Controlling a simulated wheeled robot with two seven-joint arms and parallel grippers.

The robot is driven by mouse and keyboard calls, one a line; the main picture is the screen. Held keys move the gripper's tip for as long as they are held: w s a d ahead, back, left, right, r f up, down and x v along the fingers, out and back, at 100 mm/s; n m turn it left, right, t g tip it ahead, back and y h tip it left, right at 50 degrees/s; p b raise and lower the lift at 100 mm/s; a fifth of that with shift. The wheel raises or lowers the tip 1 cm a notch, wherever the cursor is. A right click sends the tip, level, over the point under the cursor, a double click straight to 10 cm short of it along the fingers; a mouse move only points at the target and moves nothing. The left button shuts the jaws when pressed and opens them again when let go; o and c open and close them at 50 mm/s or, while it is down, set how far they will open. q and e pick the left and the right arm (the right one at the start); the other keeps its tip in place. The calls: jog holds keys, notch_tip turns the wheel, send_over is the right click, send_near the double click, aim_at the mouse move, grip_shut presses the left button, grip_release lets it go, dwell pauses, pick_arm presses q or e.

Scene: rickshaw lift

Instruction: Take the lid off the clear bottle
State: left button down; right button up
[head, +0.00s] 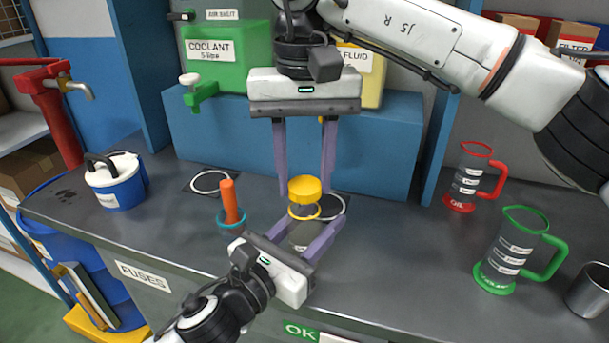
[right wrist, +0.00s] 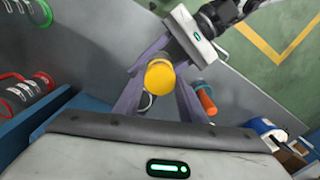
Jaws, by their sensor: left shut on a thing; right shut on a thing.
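The clear bottle (head: 303,236) stands upright near the counter's front edge, a yellow ring around its top. My left gripper (head: 315,228) is shut on its body from the front. The yellow lid (head: 305,188) is directly above the ring; I cannot tell whether it still touches the bottle. My right gripper (head: 305,192) points down from above, shut on the lid. In the right wrist view the lid (right wrist: 160,77) sits between my right fingers and hides most of the bottle. My left gripper (right wrist: 172,52) shows behind it there.
An orange peg in a teal ring (head: 231,203) stands just left of the bottle. A blue-and-white jug (head: 117,182) is at the left. A red-handled jug (head: 470,178), a green-handled jug (head: 507,256) and a metal cup (head: 588,290) are at the right. A green coolant can (head: 228,62) stands behind.

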aim_at(305, 185)
jog(key=shift+r, duration=2)
pick_arm(q)
jog(key=c, duration=0.9)
grip_release()
jog(key=shift+c, duration=0.2)
jog(key=shift+s, duration=0.1)
